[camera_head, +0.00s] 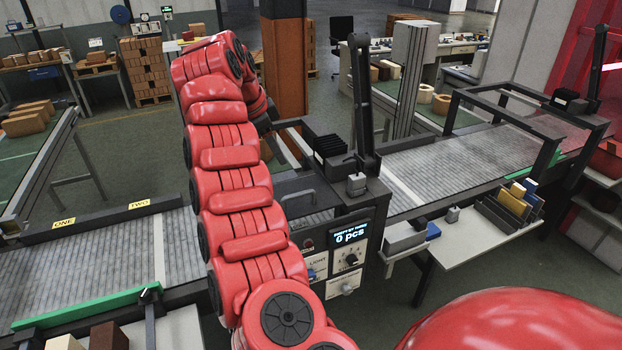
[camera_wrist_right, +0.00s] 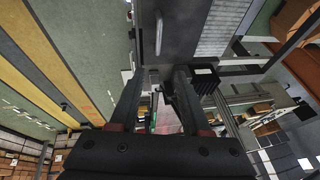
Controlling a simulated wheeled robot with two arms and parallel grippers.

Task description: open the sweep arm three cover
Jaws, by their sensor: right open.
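A dark flat cover with a pale bar handle (camera_head: 301,198) lies beside the conveyor, just right of my red right arm. The handle also shows at the top of the right wrist view (camera_wrist_right: 158,32), on a dark panel (camera_wrist_right: 185,18). The cover looks shut and flat. Next to it is a control box with a display (camera_head: 350,234) reading "0 pcs". My right gripper (camera_wrist_right: 158,76) is open and empty, its two dark fingers apart below the handle in the wrist view and not touching it. In the head view it is mostly hidden behind my arm. My left gripper is not in view.
A finned black block (camera_head: 329,149) and an upright black post (camera_head: 362,95) stand close behind the cover. Conveyor belts run left (camera_head: 85,270) and right (camera_head: 450,162). A white side shelf (camera_head: 480,245) holds coloured blocks. An orange-brown column (camera_head: 284,65) stands behind.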

